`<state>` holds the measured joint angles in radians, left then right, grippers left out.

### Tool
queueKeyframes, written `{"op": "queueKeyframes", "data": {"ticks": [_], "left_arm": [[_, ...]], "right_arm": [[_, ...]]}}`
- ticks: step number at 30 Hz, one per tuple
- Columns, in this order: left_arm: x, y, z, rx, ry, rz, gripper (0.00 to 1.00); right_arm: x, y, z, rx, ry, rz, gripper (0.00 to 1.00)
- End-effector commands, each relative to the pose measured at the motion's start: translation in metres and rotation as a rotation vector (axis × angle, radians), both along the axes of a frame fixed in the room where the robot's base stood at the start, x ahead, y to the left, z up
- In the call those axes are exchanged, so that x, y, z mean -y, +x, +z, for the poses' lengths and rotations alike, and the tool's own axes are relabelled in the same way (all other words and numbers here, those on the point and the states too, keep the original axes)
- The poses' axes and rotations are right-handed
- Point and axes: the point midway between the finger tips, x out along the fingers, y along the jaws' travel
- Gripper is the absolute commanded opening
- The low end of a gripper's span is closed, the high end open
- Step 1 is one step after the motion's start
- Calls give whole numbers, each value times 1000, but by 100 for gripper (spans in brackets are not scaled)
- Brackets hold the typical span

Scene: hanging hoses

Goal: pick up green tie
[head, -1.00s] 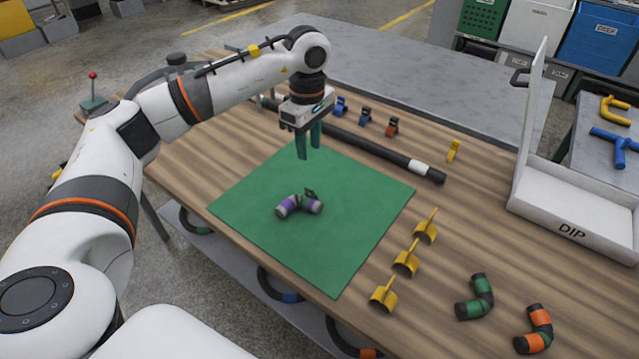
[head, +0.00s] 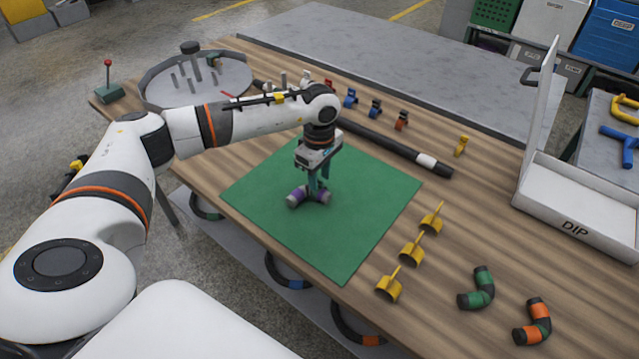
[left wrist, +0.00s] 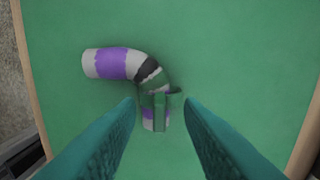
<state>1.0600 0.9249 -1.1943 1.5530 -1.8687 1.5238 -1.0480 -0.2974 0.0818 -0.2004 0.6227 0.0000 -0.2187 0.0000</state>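A bent hose piece with purple bands (head: 299,196) lies on the green mat (head: 350,230); in the left wrist view its bend (left wrist: 115,64) is grey, black and purple. A small dark green tie (left wrist: 159,110) sits around one leg of this hose, with a tab sticking out to the side. In the head view the fingers largely hide the tie. My left gripper (head: 318,182) points down over the hose. In the left wrist view its teal fingers (left wrist: 160,106) are apart, one on each side of the tie, with nothing gripped. My right gripper is not in view.
A black rod (head: 390,151) and several small coloured clips (head: 375,109) lie behind the mat. Yellow clamps (head: 411,250) stand to its right. Green-banded (head: 477,290) and orange-banded (head: 535,322) hose pieces lie front right. An open white DIP box (head: 575,226) stands at the right.

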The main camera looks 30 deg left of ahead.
Motion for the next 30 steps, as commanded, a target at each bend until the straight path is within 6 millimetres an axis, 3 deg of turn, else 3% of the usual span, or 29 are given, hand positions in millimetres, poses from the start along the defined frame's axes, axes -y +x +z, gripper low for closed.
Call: {"op": "queueKeyframes", "data": {"ticks": [3,9,23,30], "left_arm": [[0,0,0,0,0,0,34],[0,0,0,0,0,0,1],[0,1,3,2,0,0,0],[0,1,41,7,0,0,0]], "right_arm": [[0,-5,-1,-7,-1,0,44],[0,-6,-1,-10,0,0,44],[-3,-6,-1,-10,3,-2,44],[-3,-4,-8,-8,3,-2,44]]}}
